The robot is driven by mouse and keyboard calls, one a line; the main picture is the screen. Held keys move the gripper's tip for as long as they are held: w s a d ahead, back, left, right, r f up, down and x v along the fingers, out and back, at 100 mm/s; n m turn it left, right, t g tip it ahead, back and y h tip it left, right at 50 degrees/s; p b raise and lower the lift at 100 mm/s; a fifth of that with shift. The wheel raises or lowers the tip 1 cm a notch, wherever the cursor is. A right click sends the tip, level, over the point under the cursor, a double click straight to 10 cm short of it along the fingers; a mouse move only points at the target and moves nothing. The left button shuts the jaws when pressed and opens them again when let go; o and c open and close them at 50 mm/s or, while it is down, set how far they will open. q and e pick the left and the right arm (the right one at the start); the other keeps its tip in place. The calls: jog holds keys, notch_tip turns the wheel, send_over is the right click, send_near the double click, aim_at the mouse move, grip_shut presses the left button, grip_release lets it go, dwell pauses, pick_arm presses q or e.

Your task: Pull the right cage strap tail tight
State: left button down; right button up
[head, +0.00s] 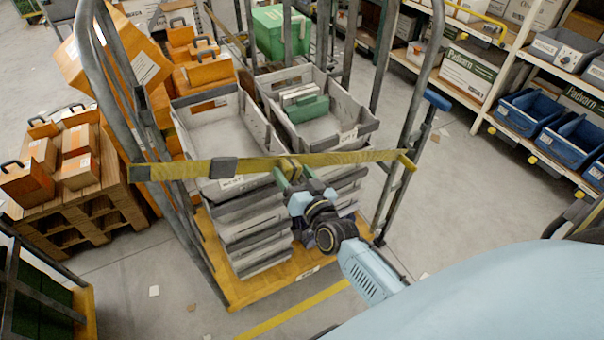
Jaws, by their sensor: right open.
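A yellow strap (335,159) runs across the front of the roll cage (410,150), from its left post to its right post. A dark buckle (224,167) sits on the strap left of its middle. A short yellow piece, perhaps the strap tail (291,168), shows at the strap's middle. My right gripper (288,178) is open right at this piece, at the front of the cage. Its fingers partly overlap the strap, and I cannot tell whether they touch it. My left gripper is not in view.
Stacked grey totes (245,225) fill the cage behind the strap. A pallet (85,215) with orange boxes stands left. Shelving with blue bins (530,115) stands right. Part of another cage (75,300) shows at lower left. Floor right of the cage is mostly clear.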

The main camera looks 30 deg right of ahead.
jog(key=s, duration=1.3)
jog(key=shift+s+a+b, duration=0.15)
jog(key=shift+a+b, duration=0.05)
jog(key=shift+b, duration=0.25)
jog(key=s+a+f+n+g+y+b, duration=0.1)
jog(key=s+f+g+b, duration=0.15)
jog(key=f, duration=0.85)
jog(key=s+a+f+n+g+b, duration=0.1)
jog(key=s+f+n+g, duration=0.2)
jog(key=f, duration=0.7)
jog(key=s+a+f+g+y+b, duration=0.1)
jog(key=s+a+f+g+b, duration=0.2)
jog(key=f, duration=0.8)
jog(key=s+d+f+n+g+b, duration=0.1)
jog(key=s+f+g, duration=0.3)
jog(key=s+f, duration=0.6)
jog(key=s+d+f+n+g+h+b, duration=0.1)
jog(key=s+d+f+n+g+b, duration=0.1)
jog(key=s+f, duration=0.8)
jog(key=s+d+g+b, duration=0.1)
jog(key=s+g, duration=0.1)
jog(key=s, duration=0.2)
jog(key=shift+s, duration=0.2)
jog(key=shift+g, duration=0.25)
